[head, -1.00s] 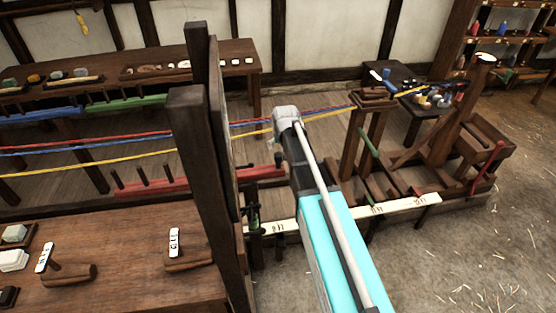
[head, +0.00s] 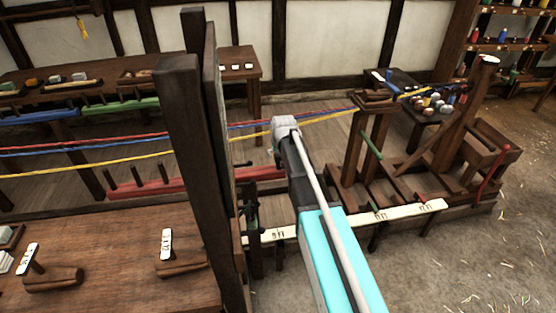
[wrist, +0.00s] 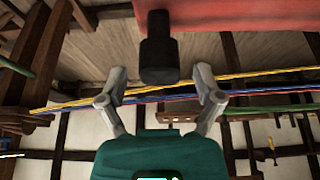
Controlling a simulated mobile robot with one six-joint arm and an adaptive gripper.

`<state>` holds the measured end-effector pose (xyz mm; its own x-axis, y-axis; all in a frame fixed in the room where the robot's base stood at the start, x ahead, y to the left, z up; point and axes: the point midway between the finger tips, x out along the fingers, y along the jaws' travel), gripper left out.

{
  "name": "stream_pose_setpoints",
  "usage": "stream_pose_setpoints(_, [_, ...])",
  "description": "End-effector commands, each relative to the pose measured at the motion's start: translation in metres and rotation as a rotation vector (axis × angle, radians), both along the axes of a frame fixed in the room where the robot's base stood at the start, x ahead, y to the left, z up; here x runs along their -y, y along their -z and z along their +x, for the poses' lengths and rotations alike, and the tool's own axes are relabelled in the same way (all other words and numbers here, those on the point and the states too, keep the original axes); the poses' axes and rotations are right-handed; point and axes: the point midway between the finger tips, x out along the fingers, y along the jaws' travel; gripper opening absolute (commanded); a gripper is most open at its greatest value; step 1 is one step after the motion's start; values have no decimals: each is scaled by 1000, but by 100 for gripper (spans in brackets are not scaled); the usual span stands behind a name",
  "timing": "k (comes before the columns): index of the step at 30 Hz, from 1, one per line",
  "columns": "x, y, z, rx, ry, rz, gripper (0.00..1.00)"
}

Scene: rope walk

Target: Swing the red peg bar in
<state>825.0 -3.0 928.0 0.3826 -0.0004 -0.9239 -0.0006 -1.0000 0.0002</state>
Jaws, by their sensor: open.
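The red peg bar (head: 165,184) lies level behind the tall dark post in the head view, with several dark pegs standing on it. Its right part shows beyond the post, and its far right end is hidden by my arm. In the wrist view the red bar (wrist: 235,14) crosses the top, and one dark peg (wrist: 158,48) sticks out from it towards me. My gripper (wrist: 160,84) is open, with one grey finger on each side of the peg's end. I see gaps on both sides, so the fingers are apart from the peg. In the head view the fingers are hidden.
Red, blue and yellow strands (head: 90,164) run past my wrist, and in the wrist view they pass behind the fingers. The dark post (head: 190,150) stands left of my arm. A white marked rail (head: 400,213) runs beneath it. A wooden machine (head: 440,140) stands right.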

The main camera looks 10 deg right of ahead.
Motion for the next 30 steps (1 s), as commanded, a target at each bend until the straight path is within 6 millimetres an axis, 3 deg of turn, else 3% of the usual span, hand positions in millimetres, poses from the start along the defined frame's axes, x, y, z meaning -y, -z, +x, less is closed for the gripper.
stream_pose_setpoints(16, [0,7,3,0,0,0,84])
stream_pose_setpoints(30, [1,7,3,0,0,0,0])
